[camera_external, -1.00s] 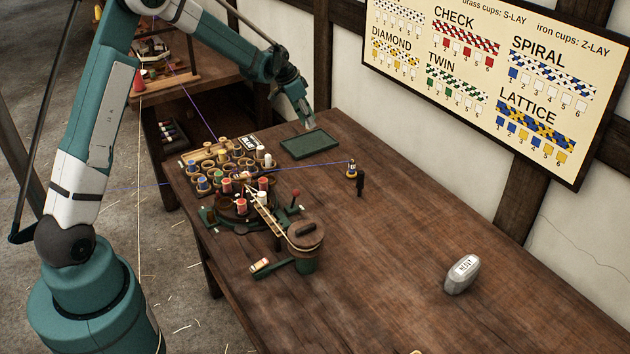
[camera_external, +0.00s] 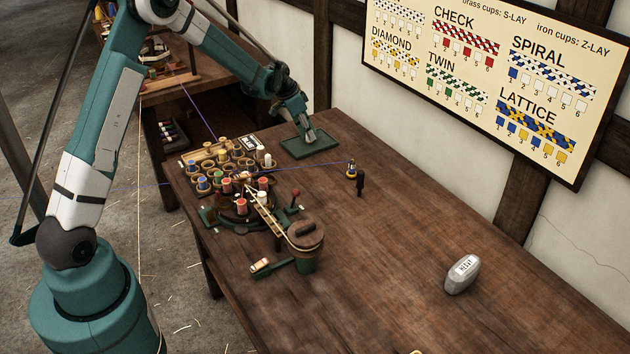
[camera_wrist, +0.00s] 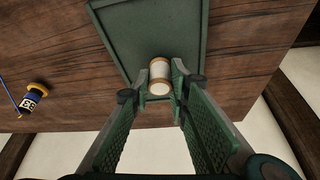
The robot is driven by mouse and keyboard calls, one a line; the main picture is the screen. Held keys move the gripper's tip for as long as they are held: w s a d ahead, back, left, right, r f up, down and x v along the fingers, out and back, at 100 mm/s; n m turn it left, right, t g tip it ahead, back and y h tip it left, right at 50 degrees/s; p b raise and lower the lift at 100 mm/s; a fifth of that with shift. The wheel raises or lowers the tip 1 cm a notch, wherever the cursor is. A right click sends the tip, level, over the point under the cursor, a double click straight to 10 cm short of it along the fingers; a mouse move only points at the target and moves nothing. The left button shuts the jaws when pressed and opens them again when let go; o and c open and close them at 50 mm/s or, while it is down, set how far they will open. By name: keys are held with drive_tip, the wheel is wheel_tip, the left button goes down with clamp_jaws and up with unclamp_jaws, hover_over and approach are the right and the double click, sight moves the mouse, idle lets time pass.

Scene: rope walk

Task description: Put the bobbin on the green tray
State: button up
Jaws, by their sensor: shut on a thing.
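My gripper (camera_external: 310,138) is low over the green tray (camera_external: 325,150) near the back edge of the table. In the wrist view my gripper (camera_wrist: 158,88) is shut on a bobbin (camera_wrist: 159,76) with white thread and pale wooden ends. The bobbin shows between the fingertips with the green tray (camera_wrist: 130,30) behind it. I cannot tell whether the bobbin touches the tray. In the external view the bobbin is too small to make out at the fingertips.
A rack of bobbins in round cups (camera_external: 222,168) and a braiding machine (camera_external: 245,205) stand left of the tray. A small blue-thread bobbin (camera_external: 351,168) stands at the end of a taut thread. A grey weight (camera_external: 461,274) sits front right. The table's middle right is clear.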

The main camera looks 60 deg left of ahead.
drive_tip(key=shift+f, duration=0.3)
drive_tip(key=o, duration=0.8)
drive_tip(key=shift+r, duration=0.15)
drive_tip(key=shift+p+v, duration=0.65)
drive_tip(key=shift+v, duration=5.4)
